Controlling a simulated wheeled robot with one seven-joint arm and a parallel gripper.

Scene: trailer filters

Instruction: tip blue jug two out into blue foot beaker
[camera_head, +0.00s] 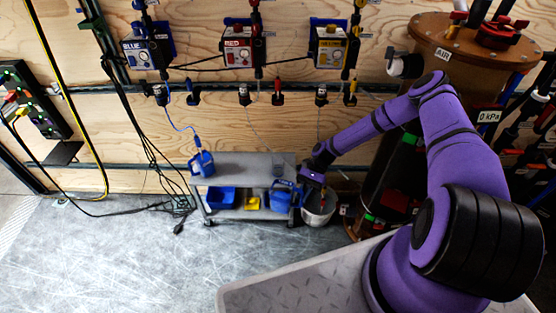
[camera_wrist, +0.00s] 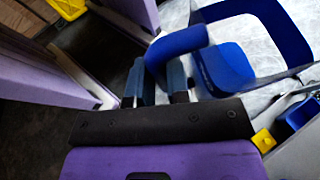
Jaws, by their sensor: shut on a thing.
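My gripper (camera_head: 314,178) is at the right end of a grey cart, shut on a blue jug (camera_head: 285,194). In the wrist view the fingers (camera_wrist: 162,82) close on the handle of this jug (camera_wrist: 222,66). In the head view the jug looks roughly upright, beside the cart's right end; whether it touches the cart I cannot tell. Another blue jug (camera_head: 202,163) stands on the cart's top left, with a blue hose running up from it. A small greyish beaker (camera_head: 278,166) stands on the cart's top right. I cannot tell which vessel is the blue foot beaker.
The cart (camera_head: 240,165) bears a blue bin (camera_head: 220,199) and a yellow tray (camera_head: 252,203) on its lower shelf. A grey bucket (camera_head: 319,208) stands on the floor under my gripper. Hoses and wall-mounted boxes hang behind. The floor in front of the cart is clear.

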